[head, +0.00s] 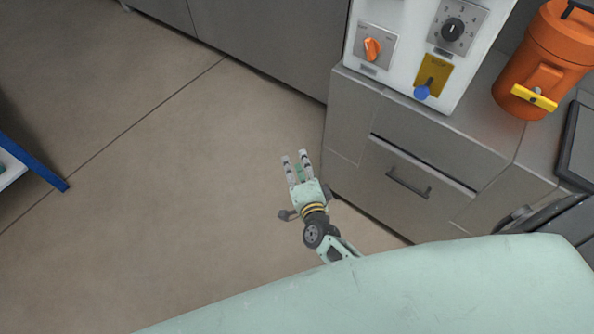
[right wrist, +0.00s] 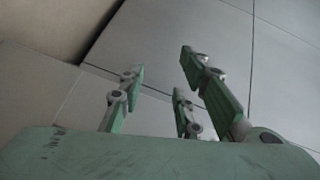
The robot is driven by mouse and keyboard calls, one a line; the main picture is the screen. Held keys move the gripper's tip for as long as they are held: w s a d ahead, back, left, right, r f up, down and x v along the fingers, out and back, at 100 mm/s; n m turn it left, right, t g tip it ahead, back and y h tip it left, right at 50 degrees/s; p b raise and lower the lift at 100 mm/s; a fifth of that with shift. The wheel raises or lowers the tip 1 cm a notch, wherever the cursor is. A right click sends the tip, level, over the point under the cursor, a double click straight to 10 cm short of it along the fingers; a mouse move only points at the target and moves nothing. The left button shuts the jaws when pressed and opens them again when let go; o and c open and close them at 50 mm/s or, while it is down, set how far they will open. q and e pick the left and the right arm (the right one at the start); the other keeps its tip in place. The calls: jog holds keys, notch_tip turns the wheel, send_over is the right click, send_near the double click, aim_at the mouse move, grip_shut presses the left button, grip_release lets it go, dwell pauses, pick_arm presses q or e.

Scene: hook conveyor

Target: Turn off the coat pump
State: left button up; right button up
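A white control box (head: 399,45) stands on the grey cabinet at the top right of the head view. It carries an orange rotary switch (head: 372,48), a black numbered dial (head: 453,29) and a blue-knobbed lever (head: 422,92) on a yellow plate. The labels are too small to read, so I cannot tell which control belongs to the coat pump. My right gripper (head: 294,155) is below and left of the box, apart from it, fingers spread and empty. Its separated fingers also show in the right wrist view (right wrist: 160,85). My left gripper is out of view.
The grey cabinet (head: 350,120) has a drawer with a handle (head: 408,184). An orange canister (head: 540,60) with a yellow handle stands right of the box. A blue-edged shelf (head: 35,165) is at far left. The floor (head: 150,150) between is clear.

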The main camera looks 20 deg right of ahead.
jog(key=shift+s+a+f+n, duration=0.2)
jog(key=shift+s+f+n, duration=0.1)
jog(key=shift+f, duration=0.25)
jog(key=shift+w+r, duration=0.1)
